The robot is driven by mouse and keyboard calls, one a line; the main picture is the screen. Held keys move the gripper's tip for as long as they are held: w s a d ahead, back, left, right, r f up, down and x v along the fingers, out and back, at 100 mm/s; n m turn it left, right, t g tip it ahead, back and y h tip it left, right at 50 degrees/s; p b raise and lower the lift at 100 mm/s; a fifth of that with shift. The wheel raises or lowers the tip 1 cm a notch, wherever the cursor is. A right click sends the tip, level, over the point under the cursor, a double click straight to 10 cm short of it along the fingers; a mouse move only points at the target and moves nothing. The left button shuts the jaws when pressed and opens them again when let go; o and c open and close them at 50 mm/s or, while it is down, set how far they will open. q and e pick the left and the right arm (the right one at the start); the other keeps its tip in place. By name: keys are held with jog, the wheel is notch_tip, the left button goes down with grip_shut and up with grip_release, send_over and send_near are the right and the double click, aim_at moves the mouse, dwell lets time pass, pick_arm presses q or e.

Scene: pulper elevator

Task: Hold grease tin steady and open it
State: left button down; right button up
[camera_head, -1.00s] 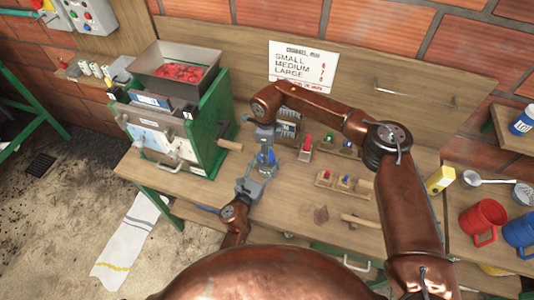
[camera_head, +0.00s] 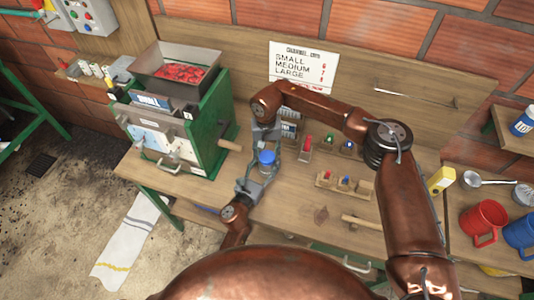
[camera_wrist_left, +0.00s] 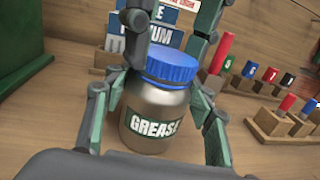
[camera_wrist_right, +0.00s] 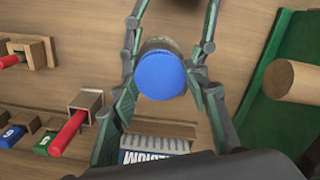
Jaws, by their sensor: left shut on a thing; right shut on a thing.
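The grease tin (camera_wrist_left: 153,105) is a grey metal jar with a GREASE label and a blue lid (camera_wrist_left: 172,66). It stands upright in the left wrist view. My left gripper (camera_head: 258,180) is shut on the tin's body, one finger on each side. My right gripper (camera_head: 266,147) reaches in from the far side and is shut around the blue lid, its fingers at either side. In the right wrist view the lid (camera_wrist_right: 160,76) fills the space between the fingers. The lid sits on the tin; I cannot tell whether it is loosened.
The green pulper (camera_head: 205,130) with a hopper of red cherries stands left of the tin, its wooden handle (camera_head: 229,145) close by. Wooden blocks with coloured pegs (camera_head: 344,183) stand to the right. A wooden dowel (camera_head: 362,222) lies nearer the front. Red and blue mugs are far right.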

aim_at(266, 156)
pick_arm(q)
jog(key=shift+f, duration=0.15)
pick_arm(e)
jog(key=shift+a+r, duration=0.1)
jog(key=shift+r, duration=0.15)
dwell(0.4)
jog(key=shift+r, duration=0.85)
jog(key=shift+r, duration=2)
pick_arm(q)
jog(key=c, duration=0.8)
grip_release()
